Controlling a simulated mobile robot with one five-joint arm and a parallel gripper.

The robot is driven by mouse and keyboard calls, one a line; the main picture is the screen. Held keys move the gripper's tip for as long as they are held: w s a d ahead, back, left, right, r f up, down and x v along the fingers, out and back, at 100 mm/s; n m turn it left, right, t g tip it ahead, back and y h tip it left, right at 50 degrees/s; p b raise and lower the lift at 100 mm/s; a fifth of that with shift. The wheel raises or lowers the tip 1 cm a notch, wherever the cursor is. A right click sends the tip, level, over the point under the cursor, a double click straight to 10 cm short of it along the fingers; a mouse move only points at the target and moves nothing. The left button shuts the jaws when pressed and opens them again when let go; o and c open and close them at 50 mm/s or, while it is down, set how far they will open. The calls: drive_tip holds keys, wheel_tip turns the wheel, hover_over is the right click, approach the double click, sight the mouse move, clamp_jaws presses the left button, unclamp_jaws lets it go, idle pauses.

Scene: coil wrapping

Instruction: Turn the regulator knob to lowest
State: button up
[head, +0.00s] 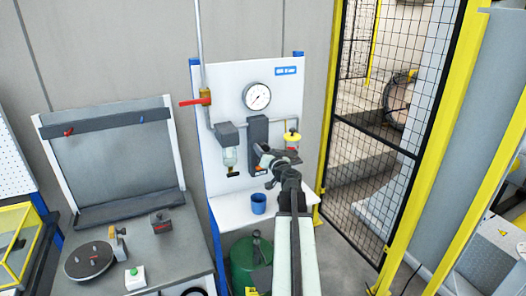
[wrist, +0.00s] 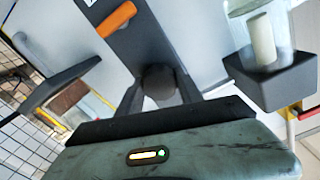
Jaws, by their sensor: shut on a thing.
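The regulator is a tall dark grey block (head: 258,132) on the white panel, below the round gauge (head: 257,96). In the wrist view its dark body (wrist: 140,45) carries an orange piece (wrist: 116,19). The round dark knob (wrist: 158,80) sits between the two fingers of my gripper (wrist: 160,98), which is shut on it. In the head view my gripper (head: 266,160) is at the lower part of the regulator and hides the knob. The gauge's needle is too small to read surely.
A red valve handle (head: 192,102) sticks out left of the panel. A filter bowl (head: 228,157) is left of the regulator, and a yellow-topped unit (head: 292,137) is right. A blue cup (head: 259,203) stands on the shelf below. A mesh fence (head: 385,110) stands right.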

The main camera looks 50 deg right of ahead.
drive_tip(key=shift+n, duration=1.1)
drive_tip(key=o, duration=1.4)
drive_tip(key=shift+w, duration=0.1)
drive_tip(key=v, duration=0.8)
drive_tip(key=shift+f, duration=0.1)
